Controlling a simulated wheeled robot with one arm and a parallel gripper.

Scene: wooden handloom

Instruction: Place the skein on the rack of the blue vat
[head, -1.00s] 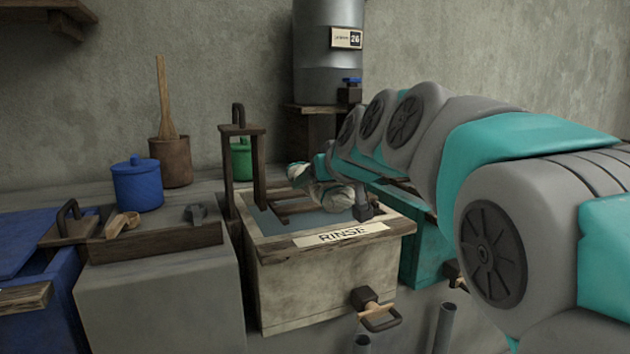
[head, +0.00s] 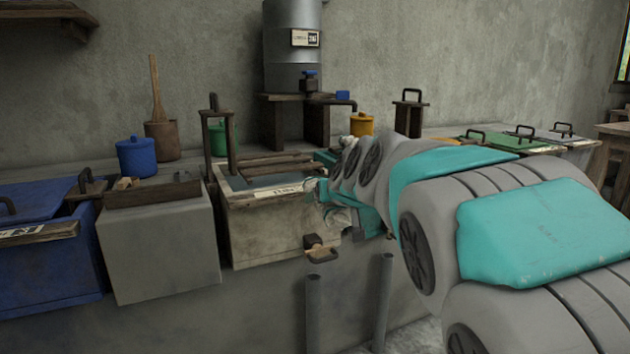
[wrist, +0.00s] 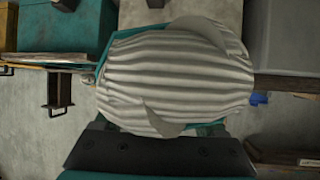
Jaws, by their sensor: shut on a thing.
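The skein (wrist: 175,80) is a pale, off-white ribbed bundle filling the middle of the wrist view. My gripper (wrist: 160,130) is shut on it, and the skein covers most of the fingers. In the head view the skein (head: 342,217) shows only in part beside the rinse vat's right front corner, with my arm hiding much of it and the gripper. The blue vat (head: 45,275) stands at the far left of the head view, cut by the picture edge. A blue lid (head: 35,200) with a dark handle lies over its top. I cannot make out its rack.
The rinse vat (head: 262,238) has a wooden frame and a front tap (head: 320,248). A grey block (head: 160,245) stands between it and the blue vat. Two upright pipes (head: 313,315) stand in front. A blue pot (head: 136,157) and metal tank (head: 291,50) are behind.

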